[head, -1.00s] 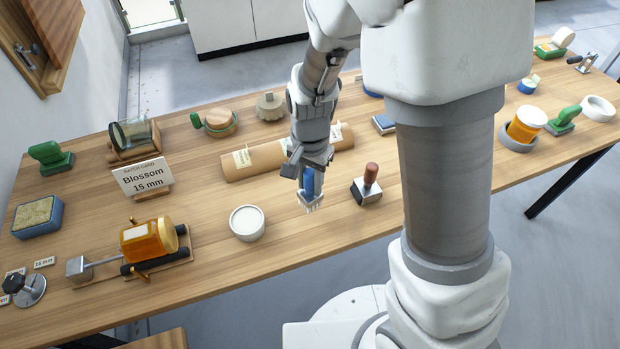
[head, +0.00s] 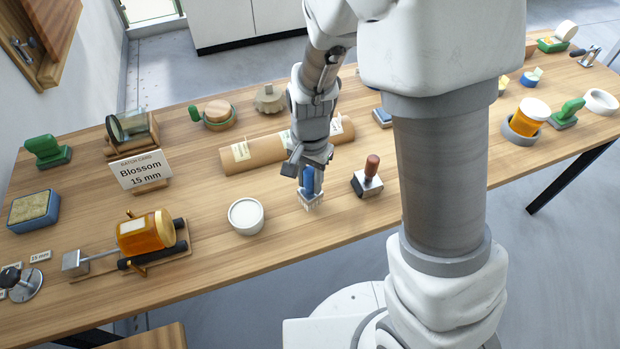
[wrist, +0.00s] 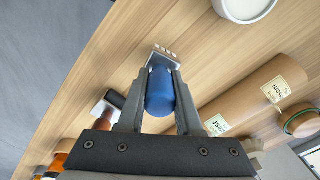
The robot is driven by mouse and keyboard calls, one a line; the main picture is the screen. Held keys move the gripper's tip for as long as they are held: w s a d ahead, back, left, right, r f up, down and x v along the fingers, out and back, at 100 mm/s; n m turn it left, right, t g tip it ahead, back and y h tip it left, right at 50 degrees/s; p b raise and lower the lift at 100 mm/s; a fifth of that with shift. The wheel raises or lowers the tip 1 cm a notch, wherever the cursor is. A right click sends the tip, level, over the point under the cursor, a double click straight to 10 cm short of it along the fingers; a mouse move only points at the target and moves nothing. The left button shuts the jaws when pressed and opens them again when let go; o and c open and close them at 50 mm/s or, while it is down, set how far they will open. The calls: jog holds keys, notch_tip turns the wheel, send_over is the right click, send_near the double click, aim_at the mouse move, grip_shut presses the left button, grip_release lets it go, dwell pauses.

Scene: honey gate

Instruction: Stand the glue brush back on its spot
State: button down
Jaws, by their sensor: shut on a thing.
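The glue brush has a blue handle (head: 308,181) and a pale, toothed-looking head (head: 312,202). It hangs bristles down, close above or on the table; I cannot tell whether it touches. My gripper (head: 308,187) is shut on the handle. In the wrist view the blue handle (wrist: 160,92) sits between the two fingers of my gripper (wrist: 160,85), with the pale head beyond the fingertips. The brush is between a white round dish (head: 246,216) on the left and a red-handled stamp (head: 369,176) on the right. I cannot make out a marked spot for it.
A cardboard tube (head: 265,152) lies just behind my gripper. A honey jar (head: 145,232) lies on a roller stand at left, near a "Blossom 15 mm" card (head: 142,171). The wooden table (head: 300,236) is bare in front of the brush.

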aim_at(310, 170)
jog(key=shift+f+b, duration=0.75)
jog(key=shift+f, duration=0.25)
jog(key=c, duration=0.5)
grip_release()
jog(key=shift+r+p, duration=3.45)
jog(key=shift+r, duration=0.55)
